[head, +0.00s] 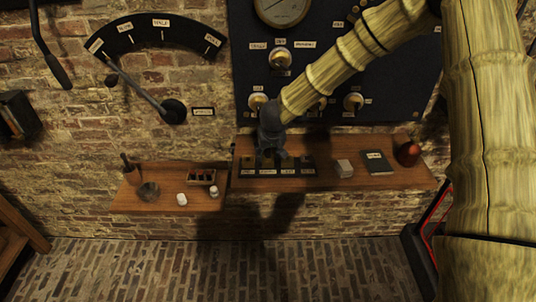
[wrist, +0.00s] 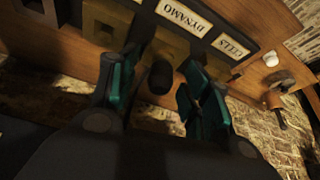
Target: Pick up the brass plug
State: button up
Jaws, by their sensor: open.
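My gripper (head: 270,155) hangs over a black labelled strip (head: 275,174) on the right-hand wooden shelf. In the wrist view its teal-padded fingers (wrist: 152,90) are open and apart. A dark rounded knob (wrist: 160,78) shows between them, in front of a brass-coloured block (wrist: 180,42). It may be the handle of the brass plug, but I cannot tell for certain. No finger visibly closes on it. Labels reading DYNAMO (wrist: 185,14) and CELLS (wrist: 231,46) lie beyond the fingers. In the head view the gripper hides part of the strip and whatever is under it.
A dark switch panel (head: 325,75) stands behind.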

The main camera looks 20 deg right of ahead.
aim_at(268, 150)
grip_shut()
jog(key=shift+r, duration=0.15)
jog(key=shift+r, duration=0.25)
notch_tip(268, 150, up, 3)
jog(key=shift+f, duration=0.1)
jog(key=s+a+r+b, duration=0.1)
jog(key=s+a+b, duration=0.1)
jog(key=s, duration=0.6)
jog(key=s+a+r+b, duration=0.1)
jog(key=s+a+b, duration=0.1)
jog(key=s, duration=0.5)
jog(key=w+d+m+p, duration=0.2)
jog(key=w+d+p, duration=0.3)
jog(key=d+p, duration=0.2)
jog(key=w+d+r+m+h+p, duration=0.1)
jog(key=w+d+m+p, duration=0.1)
jog(key=w+d+p, duration=0.4)
jog(key=d+p, duration=0.1)
jog(key=d, duration=0.3)
jog(key=shift+d+r+h, duration=0.15)
jog(key=shift+r+h, duration=0.15)
